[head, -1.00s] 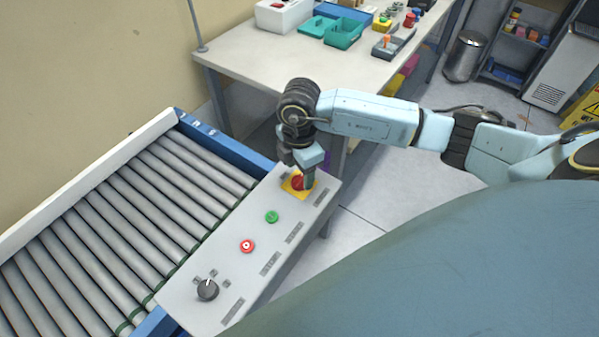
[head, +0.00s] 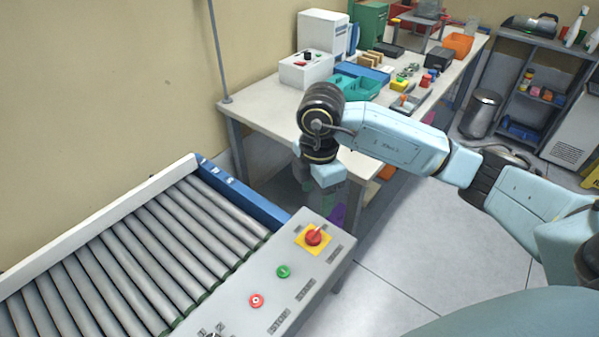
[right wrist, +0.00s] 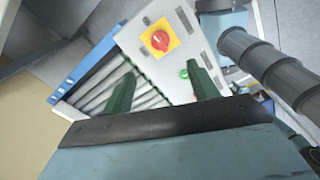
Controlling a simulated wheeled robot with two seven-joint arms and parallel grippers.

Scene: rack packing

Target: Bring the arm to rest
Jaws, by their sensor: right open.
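My right gripper (head: 318,192) hangs behind and above the far end of the control panel, apart from it. In the right wrist view its two dark green fingers (right wrist: 163,90) stand apart with nothing between them that they hold. The grey control panel (head: 268,262) carries a red emergency knob (head: 314,237) on a yellow square, a green button (head: 283,271) and a red button (head: 256,300). The red knob also shows in the right wrist view (right wrist: 160,40), beyond the fingers. My left gripper is not in view.
A roller conveyor (head: 150,240) with a blue side rail runs along the left. A worktable (head: 265,108) with boxes, teal bins and small parts stands behind my right arm. A bin (head: 481,113) and a shelf are at the back right. Open floor lies right of the panel.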

